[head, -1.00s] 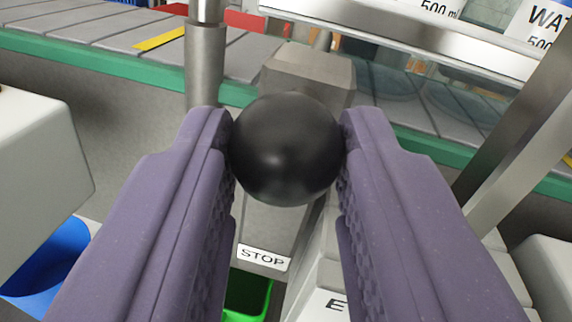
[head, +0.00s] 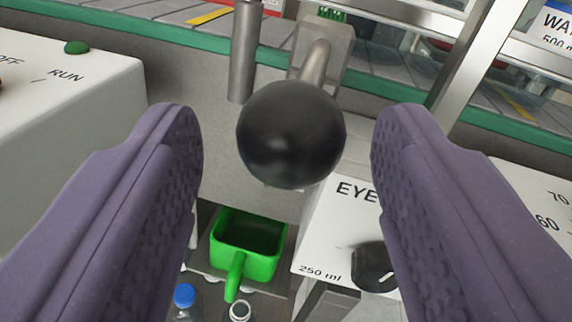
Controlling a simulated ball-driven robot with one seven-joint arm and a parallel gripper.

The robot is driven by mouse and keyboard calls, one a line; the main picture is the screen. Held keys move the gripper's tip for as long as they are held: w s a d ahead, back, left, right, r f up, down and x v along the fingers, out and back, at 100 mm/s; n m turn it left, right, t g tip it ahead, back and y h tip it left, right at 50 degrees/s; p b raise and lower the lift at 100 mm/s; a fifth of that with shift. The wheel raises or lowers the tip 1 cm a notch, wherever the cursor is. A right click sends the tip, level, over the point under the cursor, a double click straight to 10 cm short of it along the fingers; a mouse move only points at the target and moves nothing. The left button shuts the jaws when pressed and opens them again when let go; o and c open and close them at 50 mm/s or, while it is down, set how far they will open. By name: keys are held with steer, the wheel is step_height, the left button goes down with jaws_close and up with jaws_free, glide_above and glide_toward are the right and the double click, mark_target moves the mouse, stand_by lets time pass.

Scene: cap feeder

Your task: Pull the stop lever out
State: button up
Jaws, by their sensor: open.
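The stop lever's black ball knob (head: 291,134) is in the middle of the head view, on a metal rod (head: 316,62) that runs back to a grey block (head: 334,45). My gripper (head: 287,135) is open, with one purple finger on each side of the knob. A gap shows between the knob and each finger, wider on the left. The STOP label is not visible now.
A white box marked RUN (head: 70,100) stands at the left. A white panel marked EYE with a black dial (head: 374,267) is at the lower right. A green scoop-like container (head: 248,245) and bottles (head: 185,301) lie below. A green-edged conveyor (head: 190,47) crosses behind.

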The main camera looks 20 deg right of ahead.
steer(key=s+a, duration=0.1)
steer(key=s, duration=0.6)
steer(key=shift+s+p, duration=0.4)
steer(key=shift+w, duration=0.1)
